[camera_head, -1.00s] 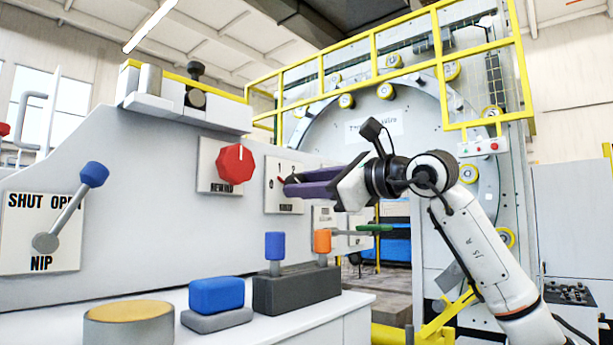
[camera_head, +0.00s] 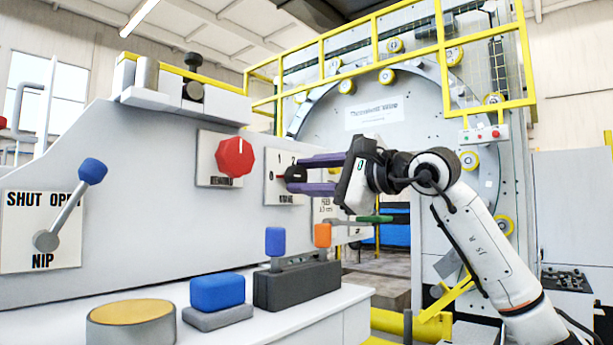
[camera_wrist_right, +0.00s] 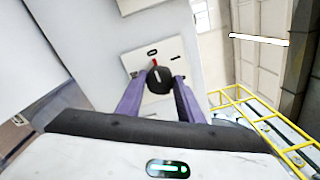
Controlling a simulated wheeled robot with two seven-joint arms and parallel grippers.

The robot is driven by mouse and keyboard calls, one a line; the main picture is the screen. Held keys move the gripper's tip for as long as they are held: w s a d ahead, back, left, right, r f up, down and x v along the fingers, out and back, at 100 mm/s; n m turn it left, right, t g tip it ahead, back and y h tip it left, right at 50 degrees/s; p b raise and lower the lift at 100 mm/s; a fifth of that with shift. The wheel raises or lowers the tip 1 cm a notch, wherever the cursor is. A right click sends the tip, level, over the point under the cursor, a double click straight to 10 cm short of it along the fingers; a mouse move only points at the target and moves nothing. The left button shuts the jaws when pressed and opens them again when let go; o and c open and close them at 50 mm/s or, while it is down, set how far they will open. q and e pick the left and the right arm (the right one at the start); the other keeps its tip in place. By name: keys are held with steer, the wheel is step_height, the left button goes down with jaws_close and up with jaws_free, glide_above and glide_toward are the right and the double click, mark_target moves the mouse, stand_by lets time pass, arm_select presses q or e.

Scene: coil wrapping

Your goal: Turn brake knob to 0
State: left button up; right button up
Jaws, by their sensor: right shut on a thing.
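The brake knob (camera_head: 294,174) is small and black with a red pointer, on a pale plate (camera_head: 276,192) with 0, 1 and 2 marks. Its red pointer is toward the left, on the side of the 0. My right gripper (camera_head: 299,174) is shut on this knob, one purple finger above it and one below. In the right wrist view the knob (camera_wrist_right: 159,79) sits between the two purple fingertips of the gripper (camera_wrist_right: 159,85), with its red pointer toward the top. The plate's lower lettering is too blurred to read. My left gripper is not in view.
A red octagonal knob (camera_head: 235,157) is close on the left. A blue-tipped NIP lever (camera_head: 70,206) is farther left. Below are blue (camera_head: 275,241) and orange (camera_head: 322,236) levers and a blue block (camera_head: 217,292). A green-handled lever (camera_head: 374,219) is under my right gripper.

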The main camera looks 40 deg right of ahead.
steer(key=o, duration=1.1)
steer(key=shift+c, duration=0.2)
steer(key=shift+s, duration=0.1)
steer(key=s+b, duration=0.2)
steer(key=s, duration=0.8)
steer(key=shift+d+f+b, duration=0.2)
steer(key=shift+d+b, duration=0.1)
steer(key=shift+d, duration=0.05)
steer(key=shift+s, duration=0.1)
